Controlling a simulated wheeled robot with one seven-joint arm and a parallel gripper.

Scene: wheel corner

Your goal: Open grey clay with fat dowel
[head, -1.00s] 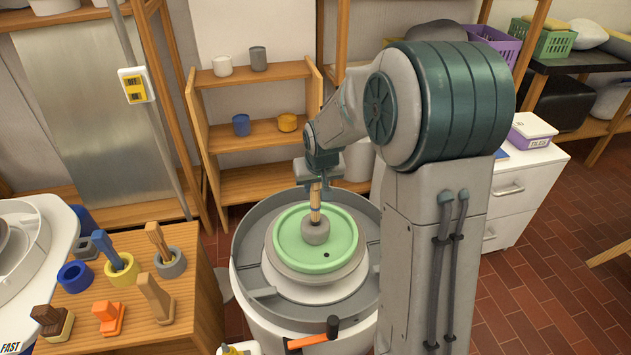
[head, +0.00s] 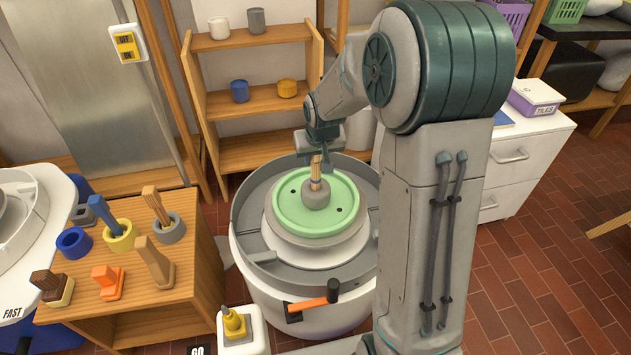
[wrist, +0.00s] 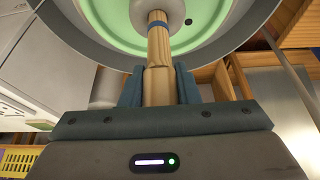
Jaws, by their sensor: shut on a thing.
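My gripper (wrist: 160,88) is shut on a thick wooden dowel (wrist: 159,55) with a blue band, also seen in the head view (head: 316,168). The dowel stands nearly upright under my gripper. Its lower end meets the top of a small grey clay lump (head: 316,195); how deep it sits cannot be told. The clay rests at the middle of a round green bat (head: 285,213) on the potter's wheel (head: 250,240).
A wooden stand (head: 200,275) at the left holds pots of tools and several blocks. An orange lever (head: 305,303) with a black knob is at the wheel's front. A yellow pedal-like control (head: 235,325) is below. Shelves (head: 250,105) stand behind.

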